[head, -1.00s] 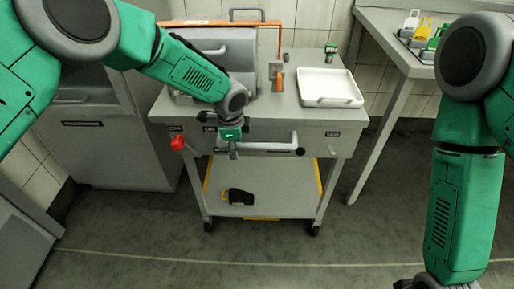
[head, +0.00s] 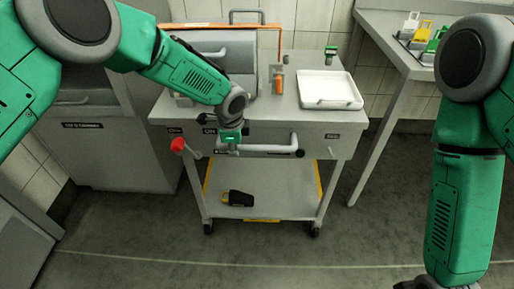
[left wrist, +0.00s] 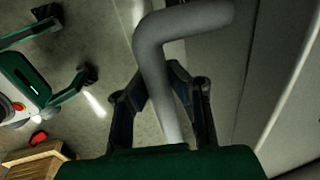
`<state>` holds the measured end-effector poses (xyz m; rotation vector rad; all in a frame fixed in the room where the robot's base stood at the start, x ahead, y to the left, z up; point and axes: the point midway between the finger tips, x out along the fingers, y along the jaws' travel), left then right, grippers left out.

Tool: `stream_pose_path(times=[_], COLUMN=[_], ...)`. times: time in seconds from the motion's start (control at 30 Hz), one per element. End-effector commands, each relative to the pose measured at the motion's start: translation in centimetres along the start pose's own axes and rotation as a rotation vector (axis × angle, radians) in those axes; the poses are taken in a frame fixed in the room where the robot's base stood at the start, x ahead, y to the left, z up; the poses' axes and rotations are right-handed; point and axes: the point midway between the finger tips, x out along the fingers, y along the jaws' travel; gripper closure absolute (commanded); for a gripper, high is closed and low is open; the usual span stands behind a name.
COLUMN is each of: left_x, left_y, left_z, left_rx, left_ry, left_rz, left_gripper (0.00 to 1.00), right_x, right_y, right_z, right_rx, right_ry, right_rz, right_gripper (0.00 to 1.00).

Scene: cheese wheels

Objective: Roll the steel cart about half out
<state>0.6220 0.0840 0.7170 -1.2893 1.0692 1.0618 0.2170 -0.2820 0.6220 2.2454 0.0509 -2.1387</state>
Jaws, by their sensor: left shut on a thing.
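The steel cart (head: 312,116) stands in the middle of the head view, upright on its casters, with its front facing me. A pale bar handle (head: 270,149) runs along its front below the top. My left gripper (head: 229,149) is shut on the left part of this handle. In the left wrist view the grey handle (left wrist: 160,60) bends down between the two dark fingers (left wrist: 165,100).
A white tray (head: 329,88), a small orange item (head: 279,86) and a grey machine stand on the cart. A dark object (head: 238,198) lies on its lower shelf. A side table (head: 425,68) stands at right, a cabinet (head: 115,150) at left. The floor in front is clear.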

Motion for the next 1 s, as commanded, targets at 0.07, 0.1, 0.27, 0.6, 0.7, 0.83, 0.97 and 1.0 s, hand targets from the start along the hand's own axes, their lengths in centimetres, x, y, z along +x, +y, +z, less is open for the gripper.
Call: stream_pose_path(times=[0.07, 0.1, 0.27, 0.6, 0.7, 0.83, 0.97, 1.0], left_x=[-0.3, -0.4, -0.6, -0.8, -0.9, -0.8, -0.9, -0.9], left_y=[0.4, 0.6, 1.6, 3.2, 3.6, 3.9, 4.1, 4.3], left_z=[-0.1, -0.1, -0.1, -0.1, -0.1, -0.1, -0.1, -0.1], left_rx=[0.000, 0.000, 0.000, 0.001, 0.001, 0.000, 0.001, 0.001], left_ry=[-0.001, -0.001, -0.001, -0.001, -0.002, -0.001, -0.001, -0.002], left_rz=[0.003, 0.002, 0.004, 0.004, 0.004, 0.003, 0.004, 0.004], left_gripper=[1.00, 1.00, 1.00, 1.00, 1.00, 1.00, 1.00, 1.00], right_x=[-0.5, -0.6, -1.3, -2.4, -2.6, -2.7, -2.9, -3.0], right_y=[0.0, 0.0, 0.0, 0.0, 0.0, 0.0, 0.0, 0.0], right_z=[0.0, 0.0, -0.1, -0.1, -0.1, -0.1, -0.1, -0.2], right_rx=[0.000, 0.000, 0.000, 0.000, 0.000, 0.000, 0.000, 0.000], right_ry=[0.000, 0.000, 0.000, 0.000, 0.000, 0.000, 0.000, 0.000], right_rz=[0.000, 0.000, 0.000, 0.000, 0.000, 0.000, 0.000, 0.000], right_gripper=[0.60, 0.60, 0.60, 0.60, 0.60, 0.60, 0.60, 0.60])
